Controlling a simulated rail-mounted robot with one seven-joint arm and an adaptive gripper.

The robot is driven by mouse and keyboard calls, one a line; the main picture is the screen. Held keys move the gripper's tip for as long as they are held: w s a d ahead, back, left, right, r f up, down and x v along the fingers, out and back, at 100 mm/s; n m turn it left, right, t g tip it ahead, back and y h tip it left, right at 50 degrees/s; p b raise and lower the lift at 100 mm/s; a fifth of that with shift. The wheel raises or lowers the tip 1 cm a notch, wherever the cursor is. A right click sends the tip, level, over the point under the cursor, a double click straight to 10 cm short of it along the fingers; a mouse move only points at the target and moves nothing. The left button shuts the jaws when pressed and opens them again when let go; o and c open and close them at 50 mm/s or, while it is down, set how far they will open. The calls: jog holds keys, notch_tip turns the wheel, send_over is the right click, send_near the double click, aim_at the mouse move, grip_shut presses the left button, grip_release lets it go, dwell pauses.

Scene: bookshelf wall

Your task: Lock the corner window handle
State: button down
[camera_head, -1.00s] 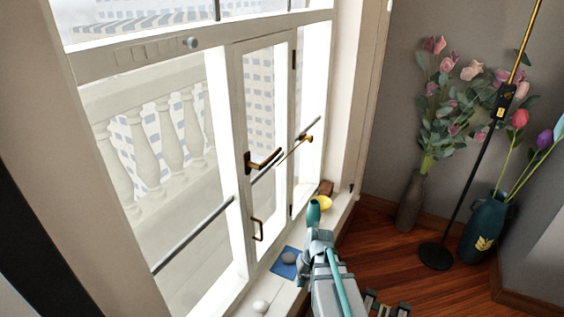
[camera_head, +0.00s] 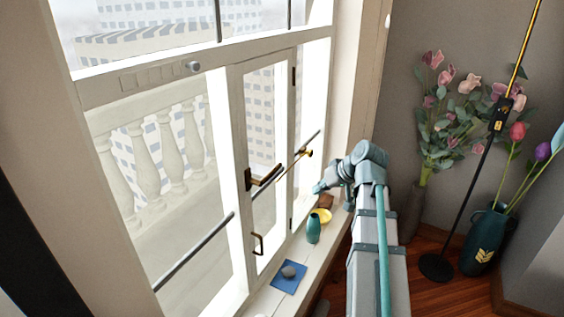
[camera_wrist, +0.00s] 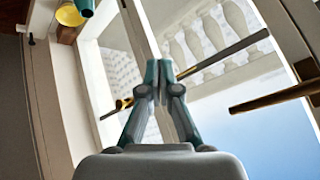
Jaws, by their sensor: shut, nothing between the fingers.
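The window (camera_head: 240,150) has a narrow casement with a dark brass lever handle (camera_head: 264,177) on its frame, pointing out to the right. A smaller brass pull (camera_head: 258,244) sits lower on the same frame. My gripper (camera_head: 318,188) is shut and empty, right of the lever and apart from it, above the sill. In the wrist view my closed fingertips (camera_wrist: 158,80) overlap a white frame post. A brass bar that looks like the lever (camera_wrist: 275,98) is to their right. A dark rod (camera_wrist: 222,55) passes behind them. The view does not show whether they touch anything.
On the sill stand a teal vase (camera_head: 313,226), a yellow bowl (camera_head: 322,215), and a blue book (camera_head: 289,277) with a grey stone. A dark rail (camera_head: 195,250) crosses the window. Flower vases (camera_head: 484,238) and a lamp stand are at right.

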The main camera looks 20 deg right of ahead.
jog(key=s+a+r+n+y, duration=0.1)
jog(key=r+n, duration=0.3)
jog(key=r, duration=0.5)
jog(key=s+a+r+n+t+y, duration=0.1)
jog(key=s+a+r+n+y, duration=0.1)
jog(key=r, duration=0.7)
jog(key=a+n, duration=0.1)
jog(key=n, duration=0.1)
jog(key=shift+a+r+n+y, duration=0.3)
jog(key=shift+w, duration=0.1)
jog(key=s+d+f+p+x, duration=0.1)
jog(key=p+x, duration=0.4)
jog(key=x, duration=0.7)
jog(key=shift+a+f, duration=0.25)
jog(key=shift+f, duration=0.65)
jog(key=shift+w, duration=0.15)
